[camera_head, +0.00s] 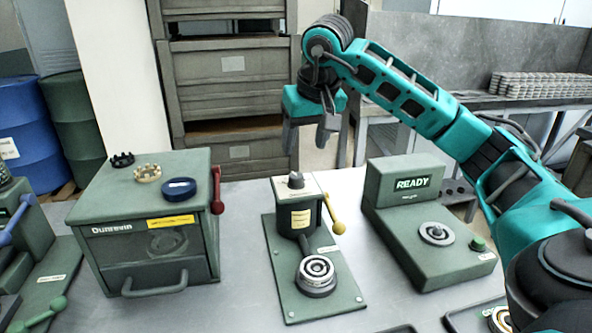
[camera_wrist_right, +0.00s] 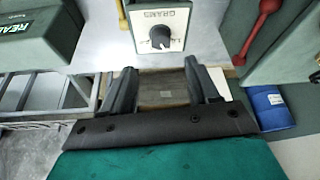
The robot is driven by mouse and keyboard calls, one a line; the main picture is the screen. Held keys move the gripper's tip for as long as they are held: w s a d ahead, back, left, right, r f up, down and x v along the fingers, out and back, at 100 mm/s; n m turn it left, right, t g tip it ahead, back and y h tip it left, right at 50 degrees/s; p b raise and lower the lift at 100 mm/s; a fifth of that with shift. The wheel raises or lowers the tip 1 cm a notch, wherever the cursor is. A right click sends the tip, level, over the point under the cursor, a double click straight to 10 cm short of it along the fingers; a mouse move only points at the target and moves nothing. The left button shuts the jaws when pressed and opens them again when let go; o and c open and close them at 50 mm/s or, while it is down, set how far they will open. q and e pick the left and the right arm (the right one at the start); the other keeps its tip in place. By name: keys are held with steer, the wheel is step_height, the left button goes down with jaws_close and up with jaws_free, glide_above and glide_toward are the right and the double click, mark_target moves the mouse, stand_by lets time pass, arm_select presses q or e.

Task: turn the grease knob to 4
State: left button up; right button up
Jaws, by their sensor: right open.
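The grease knob (camera_head: 296,180) is a small grey knob on a pale plate atop the green grease dispenser (camera_head: 300,217). In the right wrist view the dark knob (camera_wrist_right: 161,37) sits on the white dial plate (camera_wrist_right: 158,30) marked GRAMS; its numbers and setting are too small to read. My right gripper (camera_head: 312,143) hangs above and behind the knob, fingers pointing down, open and empty. In the wrist view the two fingers (camera_wrist_right: 158,75) are apart and do not touch the knob. My left gripper is not in view.
A yellow-handled lever (camera_head: 334,217) sticks out at the dispenser's right. A READY unit (camera_head: 415,215) stands to the right. A green oven-like box (camera_head: 150,225) with a red lever (camera_head: 216,190) and several rings on top stands left. Bare table separates them.

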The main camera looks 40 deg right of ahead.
mark_target(296, 175)
steer(key=x, duration=0.9)
steer(key=shift+w+f+b, duration=0.15)
steer(key=shift+f+b, duration=0.1)
steer(key=shift+b, duration=0.05)
steer(key=shift+c, duration=0.2)
steer(key=shift+c, duration=0.8)
steer(key=c, duration=0.8)
steer(key=shift+c, duration=0.2)
